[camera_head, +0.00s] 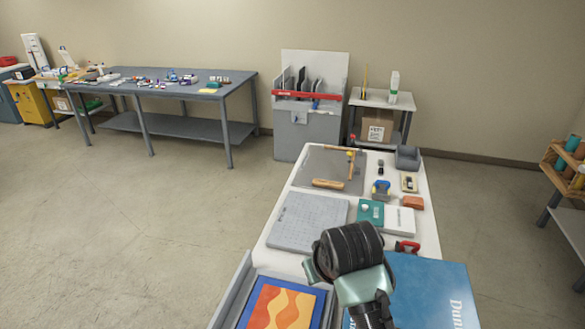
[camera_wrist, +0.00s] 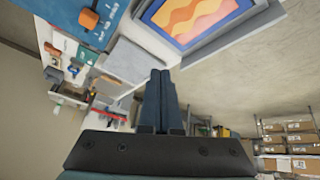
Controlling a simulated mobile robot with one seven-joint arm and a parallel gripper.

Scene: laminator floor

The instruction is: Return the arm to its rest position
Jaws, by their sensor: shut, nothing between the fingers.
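My gripper (camera_wrist: 160,78) shows in the wrist view with its two dark fingers together and nothing between them. In the head view my black and teal arm hangs over the near part of the white worktable (camera_head: 258,254), and the fingertips cannot be made out. The wrist view shows the fingers pointing across the worktable's edge, apart from the things on it. A tray (camera_head: 231,292) with a blue-framed orange and yellow picture (camera_head: 281,307) lies left of my arm. A large blue panel (camera_head: 440,290) lies to the right.
A grey board (camera_head: 310,220), a teal box (camera_head: 370,212) and small tools lie farther along the worktable. A grey table (camera_head: 190,90) with small items stands at the back left, and a grey cabinet (camera_head: 308,135) at the back. Open floor (camera_head: 130,220) lies to the left.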

